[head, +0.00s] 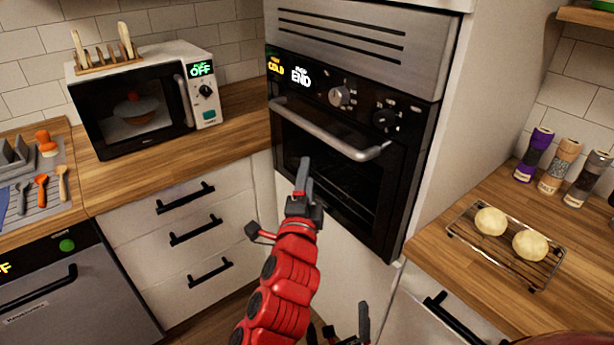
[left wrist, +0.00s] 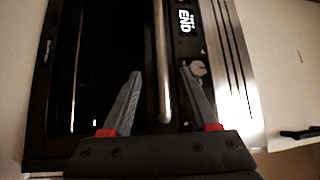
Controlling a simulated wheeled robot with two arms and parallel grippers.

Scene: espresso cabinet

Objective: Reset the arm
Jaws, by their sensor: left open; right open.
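My left gripper (head: 303,178) is open and empty, raised in front of the built-in oven (head: 330,205). The left wrist view shows its two fingers (left wrist: 160,74) apart, with the oven's handle bar (left wrist: 160,60) behind the gap; I cannot tell whether they touch it. The oven door looks shut, with a rack dimly visible behind the dark glass. Its displays read COLD and END. My right gripper (head: 338,326) is low at the bottom edge of the head view, partly cut off, open, with nothing seen in it.
A microwave (head: 130,110) reading OFF stands on the left counter, with a wooden rack on top. Drawers (head: 185,230) are below. On the right counter, a wire rack (head: 462,238) holds two pale round buns (head: 491,221), near several spice jars (head: 559,165). A dishwasher front (head: 75,300) is lower left.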

